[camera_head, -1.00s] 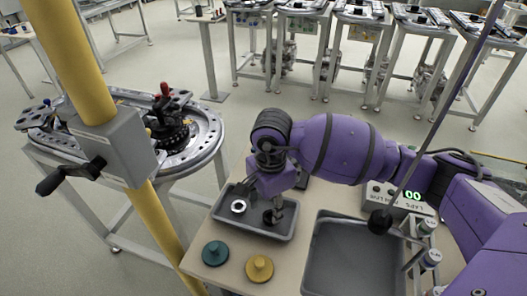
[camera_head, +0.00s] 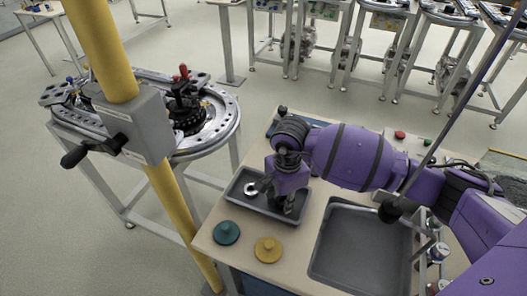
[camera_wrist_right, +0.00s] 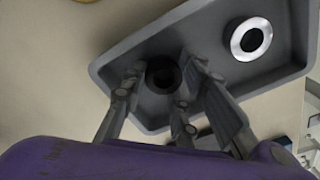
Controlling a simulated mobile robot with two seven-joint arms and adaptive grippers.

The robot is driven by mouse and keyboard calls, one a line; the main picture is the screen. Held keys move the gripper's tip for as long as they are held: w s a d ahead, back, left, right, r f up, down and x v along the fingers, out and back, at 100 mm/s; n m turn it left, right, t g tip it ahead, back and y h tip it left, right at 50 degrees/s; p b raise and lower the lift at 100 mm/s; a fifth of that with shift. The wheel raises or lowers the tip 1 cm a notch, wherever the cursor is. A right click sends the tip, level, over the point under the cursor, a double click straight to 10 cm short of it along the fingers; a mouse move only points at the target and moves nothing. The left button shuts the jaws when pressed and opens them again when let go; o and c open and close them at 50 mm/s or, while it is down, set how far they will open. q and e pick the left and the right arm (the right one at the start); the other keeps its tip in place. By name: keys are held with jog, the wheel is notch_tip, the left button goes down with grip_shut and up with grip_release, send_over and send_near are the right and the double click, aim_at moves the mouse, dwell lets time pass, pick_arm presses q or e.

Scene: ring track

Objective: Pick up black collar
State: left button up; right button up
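The black collar (camera_wrist_right: 163,75) lies in the small grey tray (camera_wrist_right: 138,112), seen from above in the right wrist view. In the head view it is mostly hidden by my right gripper (camera_head: 288,207). The fingers of my right gripper (camera_wrist_right: 168,80) point down into the tray and stand apart around the collar. I cannot tell whether they touch it. My left gripper is not in view.
A silver ring (camera_head: 251,188) lies in the same tray, beside the collar. A green disc (camera_head: 226,232) and a yellow disc (camera_head: 268,249) with knobs lie in front. A larger empty grey tray (camera_head: 358,255) is to the right. A yellow post (camera_head: 168,205) stands left, before a round track table (camera_head: 222,118).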

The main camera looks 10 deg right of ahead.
grip_shut()
jog(key=shift+r, duration=0.1)
